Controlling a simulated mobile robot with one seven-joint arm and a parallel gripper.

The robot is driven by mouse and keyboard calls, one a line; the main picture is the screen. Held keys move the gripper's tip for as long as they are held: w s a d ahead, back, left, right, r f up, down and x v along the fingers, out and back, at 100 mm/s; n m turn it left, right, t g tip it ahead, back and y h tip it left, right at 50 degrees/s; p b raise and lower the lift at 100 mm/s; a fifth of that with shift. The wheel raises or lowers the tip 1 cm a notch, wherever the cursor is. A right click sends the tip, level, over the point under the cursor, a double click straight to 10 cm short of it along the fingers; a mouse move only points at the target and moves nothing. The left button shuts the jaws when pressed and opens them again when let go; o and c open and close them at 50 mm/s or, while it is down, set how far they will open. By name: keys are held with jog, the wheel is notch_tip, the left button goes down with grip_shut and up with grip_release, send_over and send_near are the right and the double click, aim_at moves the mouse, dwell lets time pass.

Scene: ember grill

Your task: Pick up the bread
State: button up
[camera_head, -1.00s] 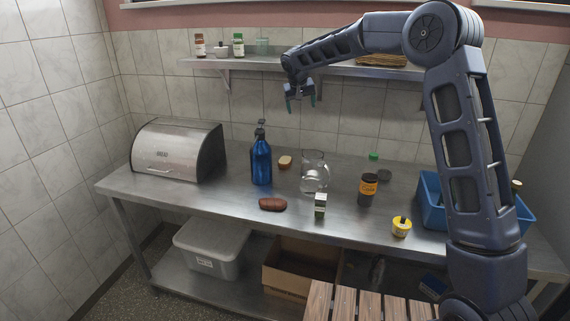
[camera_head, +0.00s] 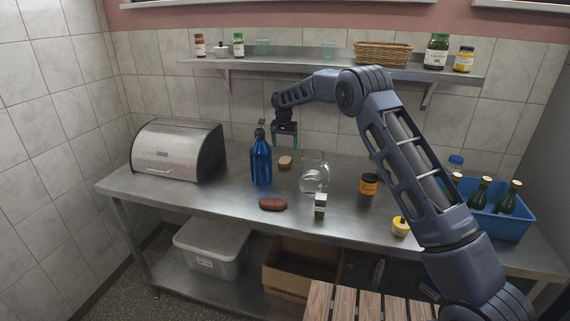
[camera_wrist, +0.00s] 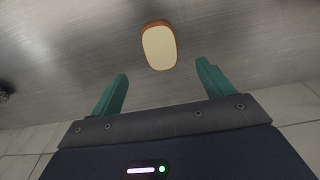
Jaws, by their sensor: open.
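The bread (camera_head: 285,162) is a small pale piece with a brown crust, lying on the steel counter (camera_head: 225,200) behind and right of the blue bottle. In the wrist view the bread (camera_wrist: 159,46) lies ahead of and between the two green fingertips, apart from them. My gripper (camera_head: 285,144) points down above the bread, with its fingers spread and empty. The wrist view also shows my gripper (camera_wrist: 161,72) open with nothing between its fingers.
A blue spray bottle (camera_head: 261,163) stands just left of the bread, and a glass jug (camera_head: 314,175) just right. A reddish-brown oblong item (camera_head: 272,204) lies in front. A bread box (camera_head: 178,150) stands at left. A shelf (camera_head: 300,67) runs behind, above the counter.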

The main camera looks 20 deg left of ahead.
aim_at(285, 160)
jog(key=f, duration=0.6)
jog(key=w+f, duration=0.1)
jog(key=f, duration=0.1)
jog(key=shift+a+f, duration=0.1)
jog(key=shift+f, duration=0.3)
jog(key=c, duration=1.1)
